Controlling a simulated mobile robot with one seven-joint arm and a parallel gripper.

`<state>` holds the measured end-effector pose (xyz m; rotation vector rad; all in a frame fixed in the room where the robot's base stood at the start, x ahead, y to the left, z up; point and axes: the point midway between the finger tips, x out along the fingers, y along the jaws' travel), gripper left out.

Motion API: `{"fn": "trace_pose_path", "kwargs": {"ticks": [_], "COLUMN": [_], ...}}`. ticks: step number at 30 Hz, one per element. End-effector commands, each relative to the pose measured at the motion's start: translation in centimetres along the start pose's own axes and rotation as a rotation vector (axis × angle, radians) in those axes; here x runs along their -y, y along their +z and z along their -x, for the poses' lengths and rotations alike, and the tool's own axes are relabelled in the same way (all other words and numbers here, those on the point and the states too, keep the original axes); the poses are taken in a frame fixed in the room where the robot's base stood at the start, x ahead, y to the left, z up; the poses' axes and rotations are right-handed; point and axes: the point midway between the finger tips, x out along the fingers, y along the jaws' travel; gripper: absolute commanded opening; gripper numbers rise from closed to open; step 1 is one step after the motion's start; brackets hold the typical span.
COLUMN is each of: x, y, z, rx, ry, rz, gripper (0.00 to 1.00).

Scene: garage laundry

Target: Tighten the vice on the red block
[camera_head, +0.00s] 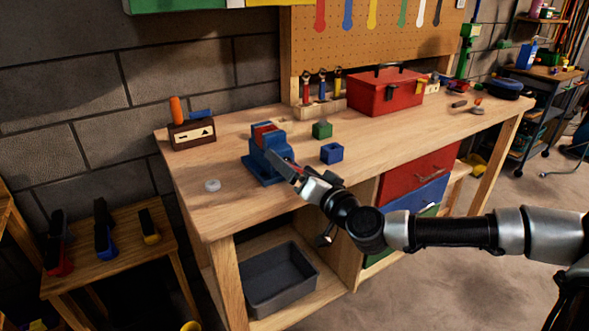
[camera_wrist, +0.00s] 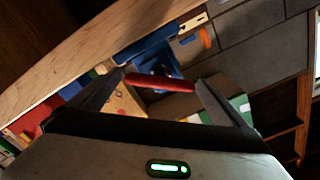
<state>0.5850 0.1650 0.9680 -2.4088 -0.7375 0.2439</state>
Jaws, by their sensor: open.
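The blue vice (camera_head: 259,168) is fixed near the left front part of the wooden workbench. The red block (camera_head: 264,129) sits upright between its jaws; whether the jaws press on it cannot be told. My gripper (camera_head: 283,161) is at the front of the vice, hiding part of it. In the wrist view my gripper (camera_wrist: 162,80) has its fingers spread apart. A red bar (camera_wrist: 160,82), which looks like the vice handle, lies across the gap between the fingertips. The blue vice (camera_wrist: 150,48) shows behind the bar. Contact between the fingers and the bar is unclear.
On the workbench (camera_head: 230,212), a green block (camera_head: 322,130) and a blue block (camera_head: 332,153) stand right of the vice. A white disc (camera_head: 212,185) lies to its left. A red toolbox (camera_head: 378,97) is farther back. A grey bin (camera_head: 283,283) sits below.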

Motion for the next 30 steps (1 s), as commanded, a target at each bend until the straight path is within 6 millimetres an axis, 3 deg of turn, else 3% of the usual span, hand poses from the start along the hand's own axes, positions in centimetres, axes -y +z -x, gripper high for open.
{"fn": "trace_pose_path", "kwargs": {"ticks": [8, 15, 20, 30], "x": [0.0, 0.0, 0.04, -0.18], "y": [0.0, 0.02, -0.07, 0.05], "z": [-0.14, -0.12, -0.11, -0.1], "rx": [0.0, 0.0, 0.001, 0.001], "ry": [0.0, 0.0, 0.0, 0.0], "rz": [0.0, 0.0, -0.05, -0.402], "gripper": [0.97, 0.56, 0.56, 0.56]}}
